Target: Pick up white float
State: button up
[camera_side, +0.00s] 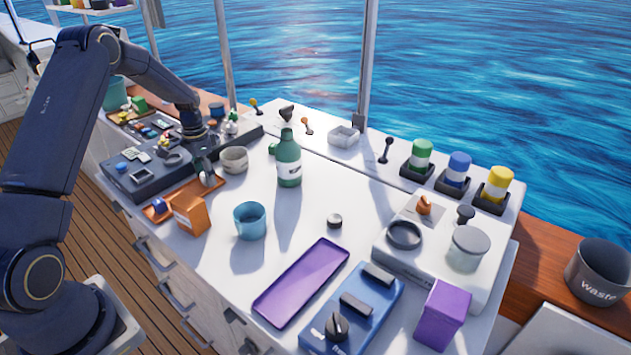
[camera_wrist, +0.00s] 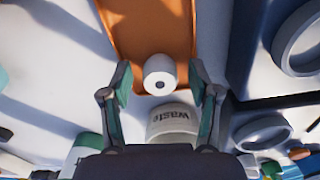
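A small white cylinder with a dark hole in its end, which looks like the white float (camera_wrist: 160,74), stands over an orange tray (camera_wrist: 152,22) in the wrist view. My gripper (camera_wrist: 161,80) is open around it, one finger on each side, with a visible gap on both sides. In the side view my gripper (camera_side: 207,178) is low over the orange tray (camera_side: 157,213). There the float is too small and covered to make out clearly.
An orange box (camera_side: 191,211) stands close in front of my gripper, and a grey cup (camera_side: 234,160) stands close on its right. A teal mug (camera_side: 250,221) and a green bottle (camera_side: 289,160) are farther right. A dark control console (camera_side: 150,170) lies to the left.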

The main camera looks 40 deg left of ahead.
jog(key=c, duration=0.7)
jog(key=shift+c, duration=0.2)
jog(key=shift+r, duration=0.15)
